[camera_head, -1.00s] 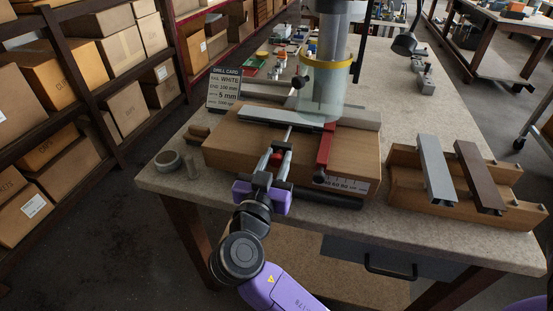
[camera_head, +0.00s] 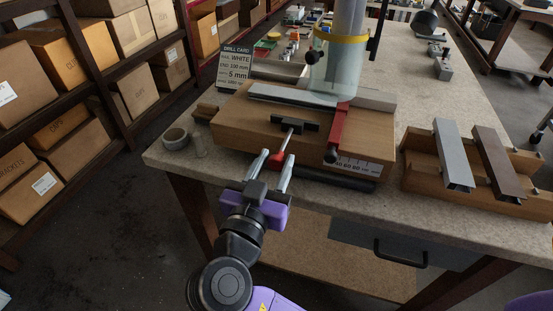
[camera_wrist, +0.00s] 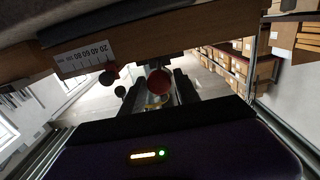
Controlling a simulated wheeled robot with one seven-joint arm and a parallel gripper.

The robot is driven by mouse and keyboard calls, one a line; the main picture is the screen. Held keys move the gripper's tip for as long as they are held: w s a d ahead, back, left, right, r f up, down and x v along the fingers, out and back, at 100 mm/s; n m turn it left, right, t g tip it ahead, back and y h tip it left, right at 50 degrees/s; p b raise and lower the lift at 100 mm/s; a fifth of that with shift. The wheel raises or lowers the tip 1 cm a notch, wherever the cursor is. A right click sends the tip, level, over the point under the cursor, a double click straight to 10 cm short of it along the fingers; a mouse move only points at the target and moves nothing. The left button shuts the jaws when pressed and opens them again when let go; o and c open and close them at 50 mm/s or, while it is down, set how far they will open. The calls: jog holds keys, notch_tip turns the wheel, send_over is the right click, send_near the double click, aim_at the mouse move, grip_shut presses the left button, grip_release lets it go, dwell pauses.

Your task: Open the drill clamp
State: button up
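The drill clamp on the wooden drill base (camera_head: 232,125) shows as a dark jaw bar (camera_head: 302,124) on a thin rod with a red knob (camera_head: 277,160) at its near end. The jaw bar stands apart from the light metal rail (camera_head: 270,94) behind it. My gripper (camera_head: 273,168) is at the front edge of the base, its fingers spread on both sides of the knob. In the wrist view the round red knob (camera_wrist: 159,82) sits between the fingers, with gaps beside it.
A red arm with a black ball (camera_head: 333,146) stands right of the clamp, above a scale label. A clear guard with a yellow ring (camera_head: 337,72) hangs over the base. A wooden rack (camera_head: 416,172) with two profiles is at right. A grey ring (camera_head: 175,139) is at left.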

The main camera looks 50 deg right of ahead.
jog(key=shift+o, duration=0.8)
jog(key=b+v, duration=0.1)
jog(key=v, duration=0.6)
jog(key=shift+s+a, duration=0.2)
jog(key=shift+a, duration=0.1)
